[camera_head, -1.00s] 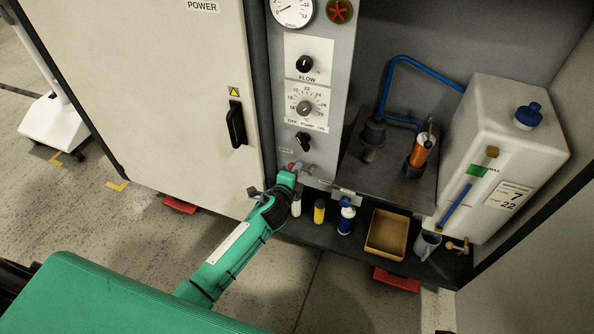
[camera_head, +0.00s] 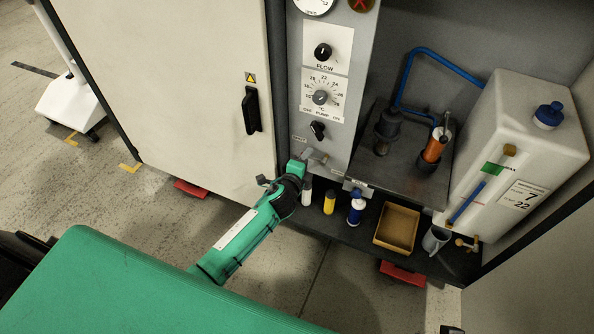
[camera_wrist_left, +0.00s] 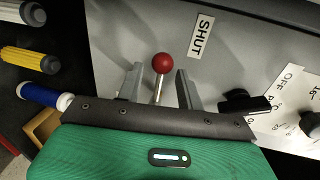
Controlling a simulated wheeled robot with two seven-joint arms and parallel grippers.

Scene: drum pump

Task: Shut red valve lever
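The red valve lever, a thin metal stem with a red ball knob (camera_wrist_left: 163,63), shows in the left wrist view beside the "SHUT" label (camera_wrist_left: 201,36). My left gripper (camera_wrist_left: 159,80) is open, with one grey finger on each side of the lever and visible gaps between. In the head view my left gripper (camera_head: 302,168) is at the bottom of the grey control panel (camera_head: 336,60), by the grey metal valve part (camera_head: 316,157). The red knob is hidden there behind the gripper. I cannot make out my right gripper.
A black switch (camera_head: 318,130) sits just above the valve; it also shows in the wrist view (camera_wrist_left: 245,102). Small bottles, including a yellow one (camera_head: 329,202) and a blue-white one (camera_head: 355,208), stand on the shelf below, with an open tray (camera_head: 397,228) beside them.

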